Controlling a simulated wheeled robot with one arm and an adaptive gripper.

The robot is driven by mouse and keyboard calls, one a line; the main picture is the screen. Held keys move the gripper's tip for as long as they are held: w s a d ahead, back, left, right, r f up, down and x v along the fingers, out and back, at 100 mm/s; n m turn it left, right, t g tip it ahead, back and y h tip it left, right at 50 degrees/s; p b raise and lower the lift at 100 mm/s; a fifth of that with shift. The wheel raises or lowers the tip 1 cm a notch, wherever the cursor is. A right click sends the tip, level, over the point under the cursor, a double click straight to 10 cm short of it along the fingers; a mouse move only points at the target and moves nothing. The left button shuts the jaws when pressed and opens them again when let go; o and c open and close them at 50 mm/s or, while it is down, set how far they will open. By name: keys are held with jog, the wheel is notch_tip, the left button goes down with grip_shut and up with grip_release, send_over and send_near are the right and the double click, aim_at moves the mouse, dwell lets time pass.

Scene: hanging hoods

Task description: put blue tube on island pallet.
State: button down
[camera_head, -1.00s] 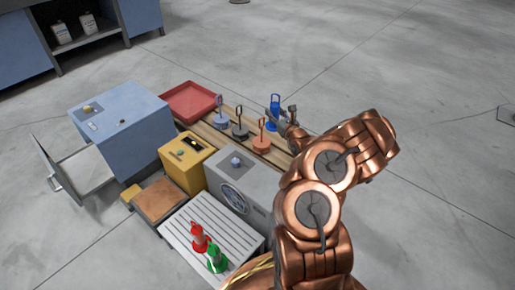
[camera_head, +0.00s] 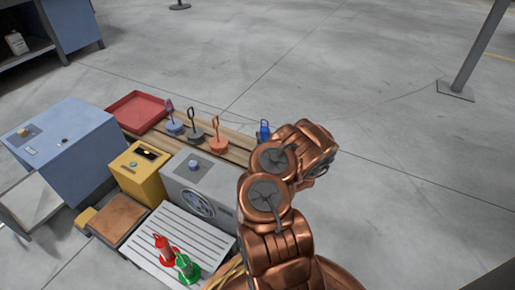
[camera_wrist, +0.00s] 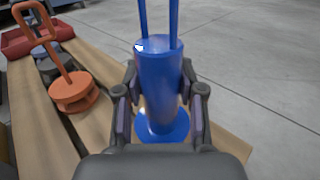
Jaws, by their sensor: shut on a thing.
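The blue tube (camera_head: 264,131) shows only as an upper part in the head view, beside my copper arm, at the right end of the wooden slatted pallet (camera_head: 167,142). In the wrist view the blue tube (camera_wrist: 160,78) stands upright, with a round flange at its foot and a loop handle on top. My gripper (camera_wrist: 160,90) is shut on its body from both sides. The pallet boards (camera_wrist: 92,128) pass below and left of it. I cannot tell whether the flange touches the boards. The head view hides my fingers.
An orange weight (camera_head: 218,144), a dark grey weight (camera_head: 193,134) and a grey-blue weight (camera_head: 173,127) stand on the pallet, near a red tray (camera_head: 138,111). A yellow box (camera_head: 138,170) and grey machine (camera_head: 197,185) stand in front. Open floor lies right.

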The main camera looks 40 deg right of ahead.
notch_tip(320, 180, down, 6)
jog(key=shift+r+b, duration=0.15)
jog(key=shift+b, duration=1.05)
jog(key=shift+r, duration=0.15)
jog(key=c, duration=0.7)
grip_release()
jog(key=shift+s+r+p, duration=0.1)
jog(key=shift+s+p, duration=0.05)
jog(key=shift+p, duration=0.15)
jog(key=p+v, duration=0.5)
jog(key=v, duration=0.5)
jog(key=shift+s+a, duration=0.2)
jog(key=shift+s, duration=0.15)
jog(key=shift+s+a+p, duration=0.25)
jog(key=shift+s+p, duration=0.1)
jog(key=shift+s, duration=0.05)
